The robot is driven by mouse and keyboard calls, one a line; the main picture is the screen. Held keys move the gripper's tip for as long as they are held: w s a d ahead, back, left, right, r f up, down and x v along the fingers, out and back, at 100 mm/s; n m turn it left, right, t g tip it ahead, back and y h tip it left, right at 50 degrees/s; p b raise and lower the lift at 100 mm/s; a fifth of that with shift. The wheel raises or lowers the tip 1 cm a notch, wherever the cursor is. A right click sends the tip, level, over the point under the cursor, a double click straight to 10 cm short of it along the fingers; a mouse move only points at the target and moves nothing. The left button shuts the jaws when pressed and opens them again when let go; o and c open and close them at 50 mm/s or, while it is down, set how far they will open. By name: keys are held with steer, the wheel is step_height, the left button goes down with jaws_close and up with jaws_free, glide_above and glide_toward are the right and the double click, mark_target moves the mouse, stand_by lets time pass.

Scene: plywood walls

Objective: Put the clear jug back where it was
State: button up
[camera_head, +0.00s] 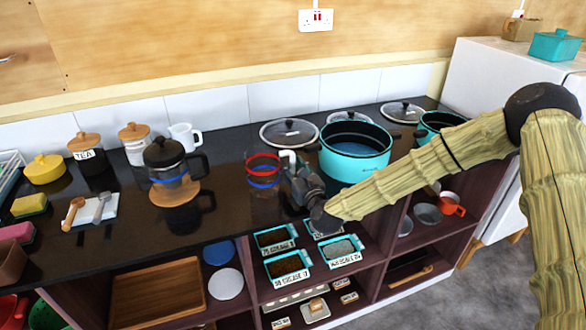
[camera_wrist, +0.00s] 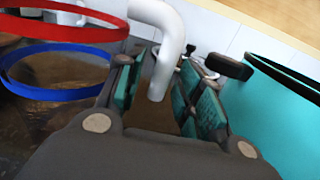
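The clear jug (camera_head: 263,161) stands upright on the dark counter, left of the teal pot. Its body is see-through, so mainly its red band, blue band and white handle (camera_head: 287,156) show. In the wrist view the red band (camera_wrist: 70,30) and blue band are at the left. The white handle (camera_wrist: 160,45) comes down between my two fingers. My gripper (camera_head: 291,168) is at the jug's right side. Its teal-padded fingers (camera_wrist: 165,90) stand apart on either side of the handle, with narrow gaps showing; firm contact is not visible.
A large teal pot (camera_head: 355,165) stands close right of my gripper, with glass lids (camera_head: 289,132) behind. A coffee pot (camera_head: 170,165) on a wooden trivet (camera_head: 178,193) is at the left. Open counter lies between it and the jug. Labelled teal bins (camera_head: 288,268) sit below the front edge.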

steer(key=b+v, duration=0.2)
steer(key=v, duration=0.9)
steer(key=shift+s+d, duration=0.1)
steer(key=shift+s, duration=0.2)
steer(key=shift+f, duration=0.15)
stand_by(0.9)
